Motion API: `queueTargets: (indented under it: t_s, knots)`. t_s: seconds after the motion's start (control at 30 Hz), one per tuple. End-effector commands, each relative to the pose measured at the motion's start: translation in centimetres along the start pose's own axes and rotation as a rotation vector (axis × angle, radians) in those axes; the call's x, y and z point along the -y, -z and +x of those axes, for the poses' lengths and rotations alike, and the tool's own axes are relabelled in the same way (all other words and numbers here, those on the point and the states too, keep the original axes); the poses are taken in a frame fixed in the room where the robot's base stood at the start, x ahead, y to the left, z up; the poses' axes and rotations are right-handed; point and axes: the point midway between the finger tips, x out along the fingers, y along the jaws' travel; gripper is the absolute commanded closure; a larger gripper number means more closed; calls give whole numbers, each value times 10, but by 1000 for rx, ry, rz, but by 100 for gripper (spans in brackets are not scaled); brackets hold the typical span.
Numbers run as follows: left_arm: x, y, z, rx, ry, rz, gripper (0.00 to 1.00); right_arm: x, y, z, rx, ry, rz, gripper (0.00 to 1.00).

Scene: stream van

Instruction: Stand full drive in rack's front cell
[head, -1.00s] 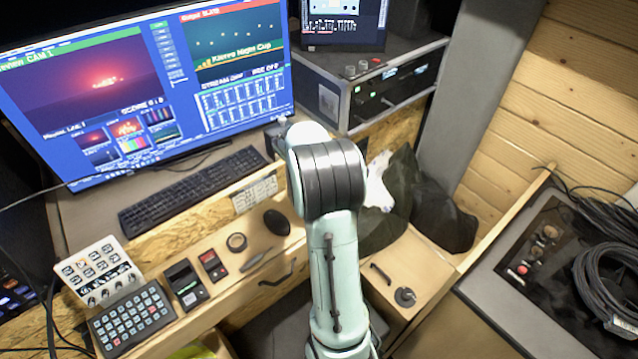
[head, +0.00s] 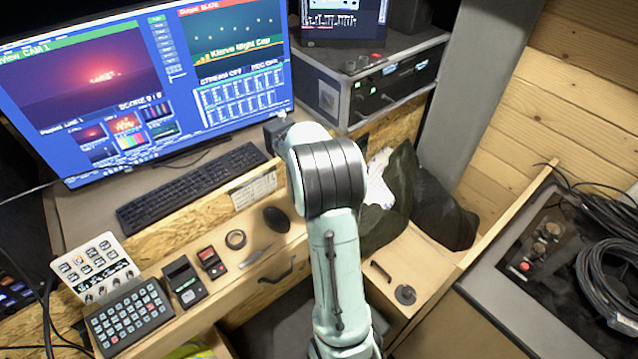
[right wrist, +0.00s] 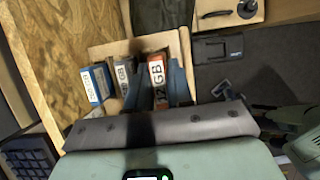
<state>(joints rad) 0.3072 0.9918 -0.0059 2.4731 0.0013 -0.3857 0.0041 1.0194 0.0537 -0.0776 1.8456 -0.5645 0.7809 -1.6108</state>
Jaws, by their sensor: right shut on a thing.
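My right gripper (right wrist: 158,68) is shut on an orange drive (right wrist: 157,78) with a white label ending in "GB", at the middle of the right wrist view. The drive is between the two blue-grey fingers, inside or just over a pale wooden rack (right wrist: 108,50); I cannot tell whether it touches the bottom. A grey drive (right wrist: 124,74) with a "GB" label is just left of the fingers, and a blue drive (right wrist: 98,83) stands further left. The hand hides the near side of the rack. In the head view my right arm hides the rack and gripper. My left gripper is not in view.
A chipboard panel (right wrist: 42,50) rises on the left of the right wrist view. In the head view, a keyboard (head: 190,187), mouse (head: 277,219), card readers (head: 184,281) and button pad (head: 130,317) are left of my arm. A dark bag (head: 440,212) is to the right.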

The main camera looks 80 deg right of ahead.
Motion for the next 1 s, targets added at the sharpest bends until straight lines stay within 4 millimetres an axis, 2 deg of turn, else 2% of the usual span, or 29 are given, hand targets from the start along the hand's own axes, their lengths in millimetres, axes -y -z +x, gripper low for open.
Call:
queueTargets:
  t_s: [1.0]
  knots:
    - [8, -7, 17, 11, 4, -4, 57, 0, 9, 21, 0, 0, 0, 100]
